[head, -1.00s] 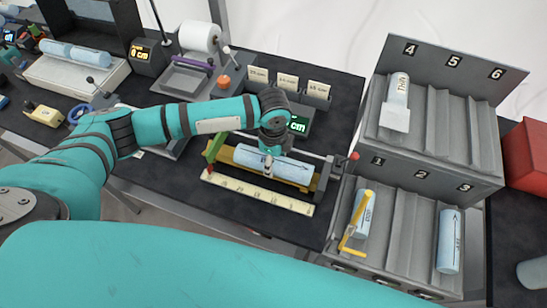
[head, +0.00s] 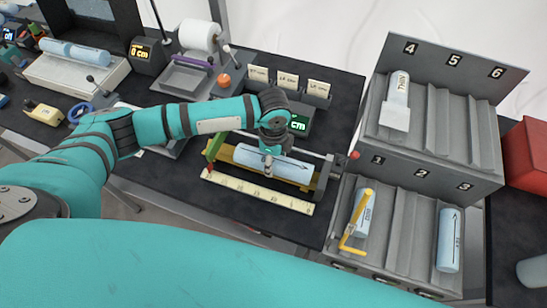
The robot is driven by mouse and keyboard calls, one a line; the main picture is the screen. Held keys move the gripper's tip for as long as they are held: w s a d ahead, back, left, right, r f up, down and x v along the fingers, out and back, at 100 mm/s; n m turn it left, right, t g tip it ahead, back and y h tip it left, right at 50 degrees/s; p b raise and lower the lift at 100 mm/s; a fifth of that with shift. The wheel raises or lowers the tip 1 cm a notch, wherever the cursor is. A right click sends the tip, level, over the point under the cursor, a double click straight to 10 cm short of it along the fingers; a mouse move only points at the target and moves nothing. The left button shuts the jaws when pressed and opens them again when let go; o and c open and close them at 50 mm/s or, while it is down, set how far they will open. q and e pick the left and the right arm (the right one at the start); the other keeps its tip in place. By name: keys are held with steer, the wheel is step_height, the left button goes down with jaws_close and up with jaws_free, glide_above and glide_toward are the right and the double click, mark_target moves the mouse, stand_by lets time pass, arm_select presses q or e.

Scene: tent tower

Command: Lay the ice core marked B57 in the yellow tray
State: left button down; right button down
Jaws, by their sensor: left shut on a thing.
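A pale blue ice core (head: 292,172) with a black arrow line lies lengthwise in the ochre-yellow tray (head: 226,154) at the middle of the bench. Its marking is too small and partly covered, so I cannot read whether it is B57. My left gripper (head: 267,168) reaches down from above onto the core, near its middle, and is shut on it. The fingers hide part of the core. My right gripper is not in view.
A grey numbered rack (head: 412,222) at right holds several cores, one beside a yellow bent piece (head: 352,241).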

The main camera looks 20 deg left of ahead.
arm_select(q)
steer(key=shift+c, duration=1.9)
jaws_free()
steer(key=shift+f, duration=0.1)
step_height(320, 180, up, 12)
